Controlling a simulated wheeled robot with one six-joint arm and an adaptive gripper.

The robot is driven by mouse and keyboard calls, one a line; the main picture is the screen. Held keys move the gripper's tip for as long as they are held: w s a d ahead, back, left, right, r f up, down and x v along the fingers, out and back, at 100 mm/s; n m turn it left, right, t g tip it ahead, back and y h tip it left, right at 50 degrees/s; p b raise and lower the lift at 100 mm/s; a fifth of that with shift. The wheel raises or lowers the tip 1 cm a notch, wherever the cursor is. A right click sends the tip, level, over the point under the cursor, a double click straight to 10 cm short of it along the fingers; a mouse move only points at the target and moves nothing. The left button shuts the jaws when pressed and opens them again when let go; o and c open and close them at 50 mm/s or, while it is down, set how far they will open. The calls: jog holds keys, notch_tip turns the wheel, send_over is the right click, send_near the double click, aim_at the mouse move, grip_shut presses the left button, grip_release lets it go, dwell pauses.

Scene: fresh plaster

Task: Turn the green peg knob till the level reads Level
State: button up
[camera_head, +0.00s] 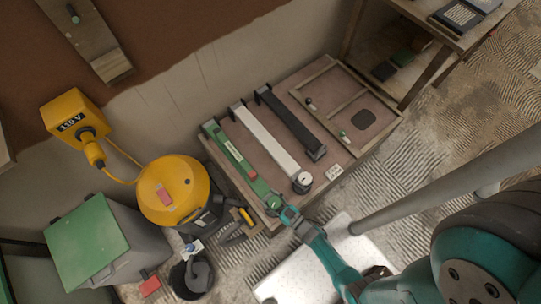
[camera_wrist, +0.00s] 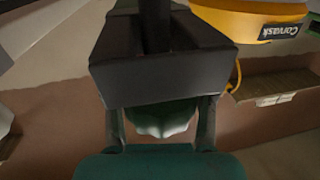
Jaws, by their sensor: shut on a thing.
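The green peg knob (camera_head: 272,201) is at the near end of a long green bar (camera_head: 228,149) on a low brown-topped bench. My gripper (camera_head: 284,210) reaches it from the lower right and is shut on it. In the wrist view, the scalloped green knob (camera_wrist: 162,119) sits between my two dark fingers (camera_wrist: 161,108), below a dark block (camera_wrist: 165,70) that hides its far part. A small red piece (camera_head: 252,176) lies on the bar close to the knob. I cannot make out any level reading.
A white bar with a round white knob (camera_head: 303,181) and a black bar (camera_head: 291,121) lie beside the green one. A framed panel (camera_head: 338,89) lies beyond. A yellow vacuum (camera_head: 172,187), trowels (camera_head: 236,228) and a bucket (camera_head: 191,276) stand left of my gripper.

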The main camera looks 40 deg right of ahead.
jog(key=shift+s+a+n+g+y, duration=0.15)
jog(key=shift+n+g+y, duration=0.5)
jog(key=shift+n+y, duration=0.7)
jog(key=shift+w+a+n+g+y, duration=0.15)
jog(key=shift+n+g+y, duration=0.6)
jog(key=shift+y, duration=1.1)
jog(key=shift+s+a+n+g+y, duration=0.15)
jog(key=shift+n+g+y, duration=0.5)
jog(key=shift+y, duration=0.1)
jog(key=shift+s+a+n+g+y, duration=0.1)
jog(key=shift+n+g+y, duration=0.45)
jog(key=shift+n+y, duration=0.15)
jog(key=shift+s+a+n+g+y, duration=0.15)
jog(key=shift+n+g+y, duration=0.5)
jog(key=shift+y, duration=0.1)
jog(key=o, duration=1)
jog(key=shift+r, duration=0.1)
jog(key=shift+v, duration=3.75)
